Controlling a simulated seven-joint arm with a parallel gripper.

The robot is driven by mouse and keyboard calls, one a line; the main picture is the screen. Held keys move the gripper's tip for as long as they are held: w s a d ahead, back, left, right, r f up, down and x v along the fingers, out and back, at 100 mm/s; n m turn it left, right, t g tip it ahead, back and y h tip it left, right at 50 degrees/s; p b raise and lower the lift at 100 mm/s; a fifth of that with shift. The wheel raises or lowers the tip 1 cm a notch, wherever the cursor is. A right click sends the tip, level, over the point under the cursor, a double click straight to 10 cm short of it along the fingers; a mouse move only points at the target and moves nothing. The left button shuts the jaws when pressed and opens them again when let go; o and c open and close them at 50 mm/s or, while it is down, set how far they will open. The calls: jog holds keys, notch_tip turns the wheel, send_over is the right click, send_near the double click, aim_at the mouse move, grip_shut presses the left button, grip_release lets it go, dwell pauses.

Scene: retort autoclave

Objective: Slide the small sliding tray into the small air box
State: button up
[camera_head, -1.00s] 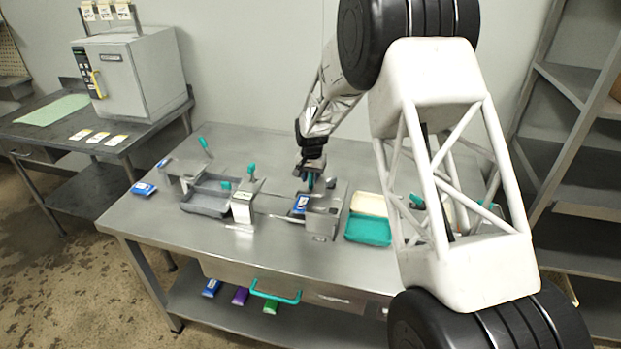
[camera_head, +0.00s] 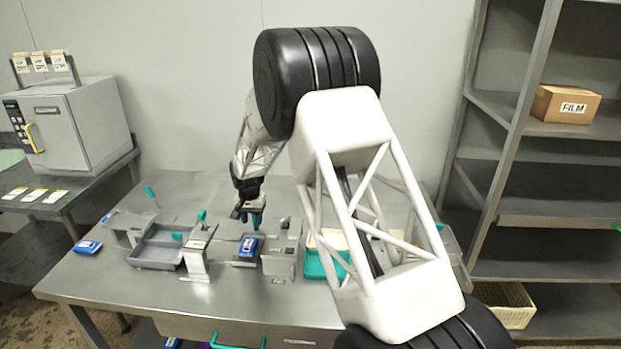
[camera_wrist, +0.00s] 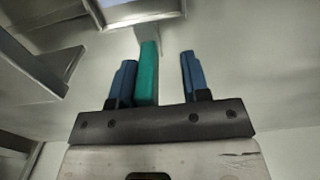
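My gripper (camera_head: 250,208) is over the middle of the bench, pointing down. In the wrist view its two blue fingers (camera_wrist: 158,80) stand apart, with an upright teal handle (camera_wrist: 147,72) between them. The handle is close to the left finger, with a gap to the right one; I cannot tell whether it touches. A small grey tray holding a blue pack (camera_head: 248,246) lies just in front of the gripper and looks like the small sliding tray. A grey box (camera_head: 279,262) just right of it looks like the small air box. My gripper partly hides the area behind them.
A larger grey tray (camera_head: 153,257) stands at left among metal blocks with teal handles. A blue pack (camera_head: 88,246) lies at the bench's left. A teal tray (camera_head: 314,266) is partly behind my arm. A white oven (camera_head: 75,125) stands far left; shelves (camera_head: 545,203) stand right.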

notch_tip(320, 180, up, 8)
jog(key=s+d+r, duration=0.6)
jog(key=d+r, duration=0.2)
jog(key=d, duration=0.2)
jog(key=s+d+r, duration=0.5)
jog(key=d+r, duration=0.3)
jog(key=d, duration=0.3)
jog(key=shift+s+d+t, duration=0.15)
jog(key=shift+s+t, duration=0.2)
jog(key=shift+t, duration=0.05)
